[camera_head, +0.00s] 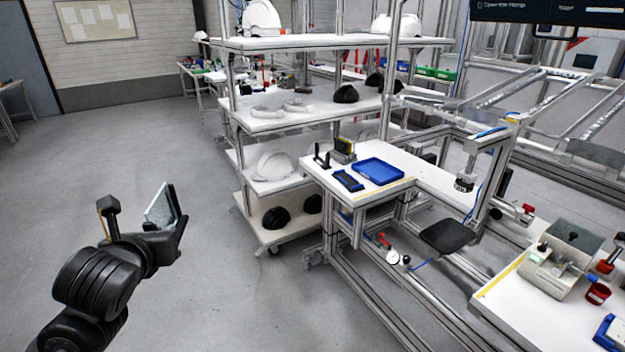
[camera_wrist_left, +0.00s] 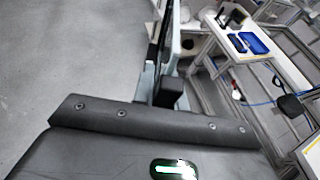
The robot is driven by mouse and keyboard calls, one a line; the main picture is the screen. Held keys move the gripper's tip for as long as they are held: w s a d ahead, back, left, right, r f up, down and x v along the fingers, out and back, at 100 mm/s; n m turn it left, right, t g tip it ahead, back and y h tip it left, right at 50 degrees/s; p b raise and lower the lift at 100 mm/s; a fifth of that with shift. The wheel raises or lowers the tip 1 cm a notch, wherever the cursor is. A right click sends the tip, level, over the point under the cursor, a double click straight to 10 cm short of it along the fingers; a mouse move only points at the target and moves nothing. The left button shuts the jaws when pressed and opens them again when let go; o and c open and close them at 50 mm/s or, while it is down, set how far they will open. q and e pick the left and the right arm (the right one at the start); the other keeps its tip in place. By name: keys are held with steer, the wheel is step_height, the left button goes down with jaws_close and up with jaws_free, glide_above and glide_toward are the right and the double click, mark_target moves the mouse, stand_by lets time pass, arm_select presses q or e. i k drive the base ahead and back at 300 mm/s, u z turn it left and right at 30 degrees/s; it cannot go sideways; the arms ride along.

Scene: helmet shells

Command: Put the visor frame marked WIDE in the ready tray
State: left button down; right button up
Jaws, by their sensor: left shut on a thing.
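My left gripper (camera_head: 146,218) is at the lower left of the head view, held up over open floor. It is shut on a thin pale grey flat piece (camera_head: 159,205), probably a visor frame; no WIDE mark can be read. The piece also shows edge-on between the fingers in the left wrist view (camera_wrist_left: 174,50). A larger blue tray (camera_head: 380,171) lies on the white workbench, well to the right of my gripper. A smaller dark blue tray (camera_head: 348,181) is beside it. I cannot tell from labels which one is the ready tray. My right gripper is not in view.
The white workbench (camera_head: 415,178) also bears a small upright rack (camera_head: 343,150). A shelf unit (camera_head: 290,128) with white and black helmet shells stands behind its left end. A second bench (camera_head: 520,310) with a fixture is at the lower right. The floor around my gripper is clear.

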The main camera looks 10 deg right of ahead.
mark_target(378, 172)
steer(key=u, duration=0.15)
steer(key=k, duration=0.2)
steer(key=u, duration=0.45)
steer(key=i, duration=1)
steer(key=z, duration=0.6)
steer(key=i, duration=0.75)
steer(key=z, duration=1.2)
steer(key=i, duration=0.35)
steer(key=z, duration=0.3)
